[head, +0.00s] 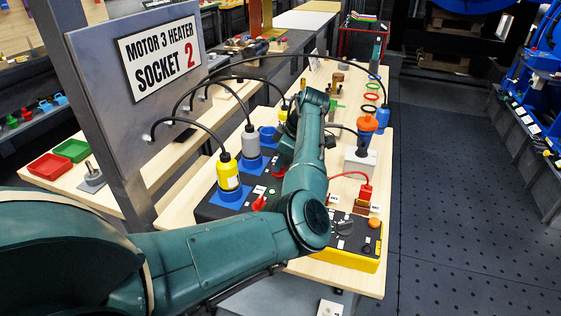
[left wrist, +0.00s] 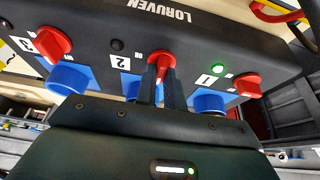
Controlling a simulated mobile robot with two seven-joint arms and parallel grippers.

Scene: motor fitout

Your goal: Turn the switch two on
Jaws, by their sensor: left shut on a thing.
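In the left wrist view, a dark switch box (left wrist: 225,38) marked LORUVEN carries three red rotary switches. Switch two (left wrist: 162,60) is the middle one, beside the label 2. My left gripper (left wrist: 163,80) has its two dark fingers around the red handle of switch two, shut on it. The round lamp (left wrist: 117,45) by label 2 is dark. Switch one (left wrist: 248,84) is on the right, with a lit green lamp (left wrist: 218,68) near it. Switch three (left wrist: 54,44) is on the left.
Blue sockets (left wrist: 66,78) sit below the switches. A sign (head: 160,58) reads MOTOR 3 HEATER SOCKET 2. A yellow-edged control box (head: 352,256) is at the front right.

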